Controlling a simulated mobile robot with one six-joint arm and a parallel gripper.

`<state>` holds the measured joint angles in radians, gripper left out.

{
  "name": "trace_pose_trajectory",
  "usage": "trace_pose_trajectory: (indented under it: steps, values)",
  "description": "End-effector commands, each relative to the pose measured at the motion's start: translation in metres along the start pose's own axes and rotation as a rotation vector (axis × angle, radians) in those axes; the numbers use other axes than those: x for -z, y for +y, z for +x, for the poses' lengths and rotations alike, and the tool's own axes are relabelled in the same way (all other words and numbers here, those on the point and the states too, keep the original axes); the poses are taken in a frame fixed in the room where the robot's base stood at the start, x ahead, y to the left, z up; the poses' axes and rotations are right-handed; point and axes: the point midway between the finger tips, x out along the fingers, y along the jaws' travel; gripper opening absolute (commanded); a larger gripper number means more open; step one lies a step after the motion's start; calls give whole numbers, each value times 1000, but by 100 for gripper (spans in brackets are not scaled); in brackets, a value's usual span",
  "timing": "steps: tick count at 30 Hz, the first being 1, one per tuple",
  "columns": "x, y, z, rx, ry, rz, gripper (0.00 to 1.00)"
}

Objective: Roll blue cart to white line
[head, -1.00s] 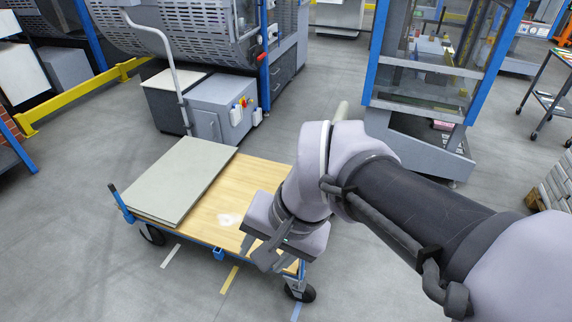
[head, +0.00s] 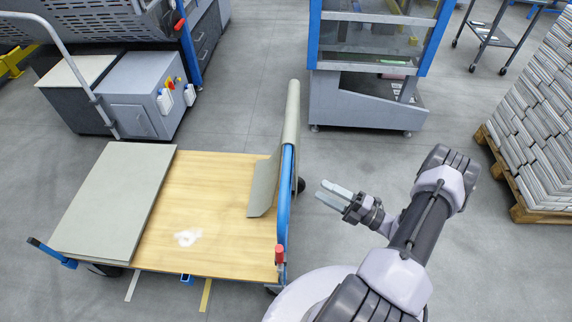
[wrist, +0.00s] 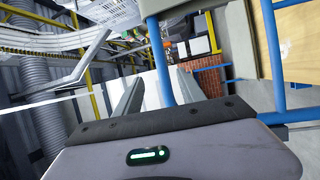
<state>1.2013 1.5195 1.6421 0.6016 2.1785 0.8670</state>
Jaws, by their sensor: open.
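The blue cart (head: 283,220) has a wooden deck (head: 212,220) and stands at left centre in the head view. Its blue handle rises at the right end, with a grey sheet (head: 264,187) draped over it. A short white line (head: 133,286) lies on the floor at the deck's near edge, toward the left. My gripper (head: 331,193) is open and empty, right of the handle and apart from it in the head view. In the wrist view, a blue bar (wrist: 160,60) shows between the spread fingers of my gripper (wrist: 160,88), ahead of them.
A thick grey board (head: 115,200) lies on the deck's left part. A yellow line (head: 206,294) is right of the white one. A grey machine cabinet (head: 140,100) stands behind the cart, and a blue-framed machine (head: 365,100) behind right. A newspaper pallet (head: 535,205) is at right.

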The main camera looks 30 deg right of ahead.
Motion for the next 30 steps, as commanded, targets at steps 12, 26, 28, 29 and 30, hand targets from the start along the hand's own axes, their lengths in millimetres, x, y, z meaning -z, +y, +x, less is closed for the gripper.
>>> trace_pose_trajectory:
  steps: [12, 26, 28, 29, 30]
  values:
    - [3, -2, 117, 2, 9, -3, 47]
    - [2, 0, 142, 2, 5, -2, 47]
    - [2, 0, 142, 2, 5, -2, 41]
    - [2, 0, 142, 2, 5, -2, 35]
    - [2, 0, 142, 2, 5, -2, 27]
